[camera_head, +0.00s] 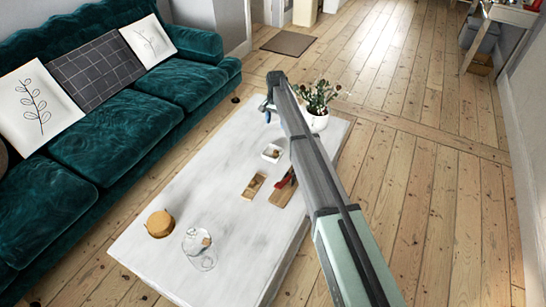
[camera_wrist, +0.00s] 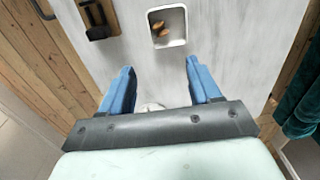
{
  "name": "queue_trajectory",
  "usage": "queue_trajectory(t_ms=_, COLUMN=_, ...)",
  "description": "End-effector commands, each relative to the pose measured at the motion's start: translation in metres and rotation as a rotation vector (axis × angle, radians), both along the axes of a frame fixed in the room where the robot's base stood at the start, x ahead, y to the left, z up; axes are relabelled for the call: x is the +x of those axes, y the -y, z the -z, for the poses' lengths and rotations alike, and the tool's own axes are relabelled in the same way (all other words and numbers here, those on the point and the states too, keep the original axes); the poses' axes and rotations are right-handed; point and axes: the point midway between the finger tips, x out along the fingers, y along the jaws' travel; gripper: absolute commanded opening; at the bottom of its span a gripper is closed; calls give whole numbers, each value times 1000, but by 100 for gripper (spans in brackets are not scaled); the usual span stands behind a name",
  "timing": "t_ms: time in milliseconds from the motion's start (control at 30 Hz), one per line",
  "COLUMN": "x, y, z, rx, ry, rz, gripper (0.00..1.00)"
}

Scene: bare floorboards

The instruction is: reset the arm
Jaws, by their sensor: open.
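My gripper (camera_wrist: 160,68) is open in the wrist view, with its two blue fingers well apart and nothing held between them. In the head view my gripper (camera_head: 268,108) is at the far end of the white table, partly hidden behind my arm, which crosses the picture from the lower right. A small white object (camera_wrist: 152,107) shows low between the fingers in the wrist view, mostly hidden by the gripper body. The white table (camera_head: 165,262) lies below the arm.
A square white dish (camera_head: 271,153) with brown pieces also shows in the wrist view (camera_wrist: 168,42). A teal sofa (camera_head: 120,130) stands left; floor (camera_head: 440,200) is clear right.

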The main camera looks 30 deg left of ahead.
Motion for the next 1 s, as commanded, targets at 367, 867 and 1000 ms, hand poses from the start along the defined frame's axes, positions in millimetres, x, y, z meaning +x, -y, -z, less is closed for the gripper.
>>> queue_trajectory(t_ms=367, x=0, y=0, z=-5, rx=0, ry=0, rz=0, gripper=62)
queue_trajectory(t_ms=867, x=-5, y=69, z=11, rx=-1, ry=-2, rz=5, gripper=62)
queue_trajectory(t_ms=1000, x=-15, y=151, z=29, rx=0, ry=-2, rz=7, gripper=62)
